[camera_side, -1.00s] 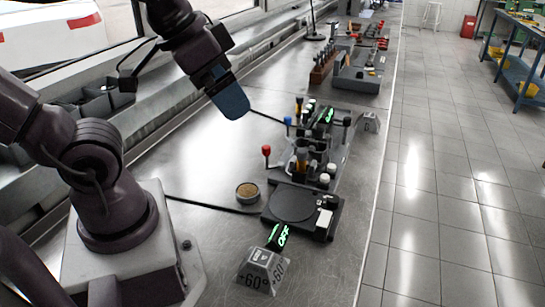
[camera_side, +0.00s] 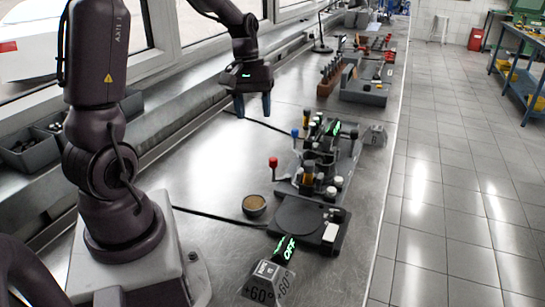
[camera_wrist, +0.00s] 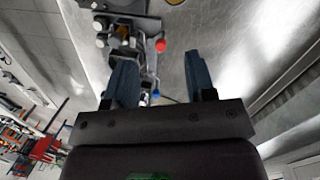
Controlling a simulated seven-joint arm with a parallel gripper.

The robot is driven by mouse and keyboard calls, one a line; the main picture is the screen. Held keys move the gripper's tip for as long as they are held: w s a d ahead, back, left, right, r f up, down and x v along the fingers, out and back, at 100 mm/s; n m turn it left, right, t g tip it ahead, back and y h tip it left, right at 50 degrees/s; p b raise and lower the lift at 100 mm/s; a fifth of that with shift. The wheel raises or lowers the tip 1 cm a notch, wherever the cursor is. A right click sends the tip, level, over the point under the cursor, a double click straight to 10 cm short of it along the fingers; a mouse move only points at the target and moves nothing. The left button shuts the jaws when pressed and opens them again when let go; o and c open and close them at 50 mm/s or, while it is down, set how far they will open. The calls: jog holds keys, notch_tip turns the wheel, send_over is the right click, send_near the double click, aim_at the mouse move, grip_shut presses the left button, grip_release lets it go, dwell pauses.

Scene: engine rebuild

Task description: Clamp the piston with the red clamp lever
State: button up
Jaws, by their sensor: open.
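The red clamp lever (camera_side: 273,162) stands upright with its round red knob at the left side of the clamping fixture (camera_side: 284,186). Its knob also shows in the wrist view (camera_wrist: 161,45), between and beyond my fingers. The fixture holds several dark, orange and white-topped parts; I cannot tell for sure which one is the piston. My gripper (camera_side: 253,108) is open and empty, fingers pointing down, above the bench behind and left of the lever, apart from it. Its two blue fingers also show in the wrist view (camera_wrist: 160,65).
A blue-knobbed lever (camera_side: 294,132) stands farther along the fixture. A small round bowl (camera_side: 254,204) and a black scale-like plate (camera_side: 298,216) are in front. A grey tray (camera_side: 362,94) stands behind. The bench left of the fixture is clear.

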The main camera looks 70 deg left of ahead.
aim_at(273, 158)
jog(key=w+a+f+n+t+h, duration=0.1)
jog(key=w+a+f+n, duration=0.15)
jog(key=a+n, duration=0.2)
jog(key=w+a+f+n+h, duration=0.1)
jog(key=w+a+f+n, duration=0.1)
jog(key=a+f+n, duration=0.3)
jog(key=shift+n, duration=0.35)
jog(key=x, duration=0.3)
jog(key=d+x, duration=0.1)
jog(key=x, duration=0.6)
jog(key=shift+w+d, duration=0.1)
jog(key=shift+d, duration=0.45)
jog(key=shift+c, duration=0.4)
jog(key=c, duration=0.8)
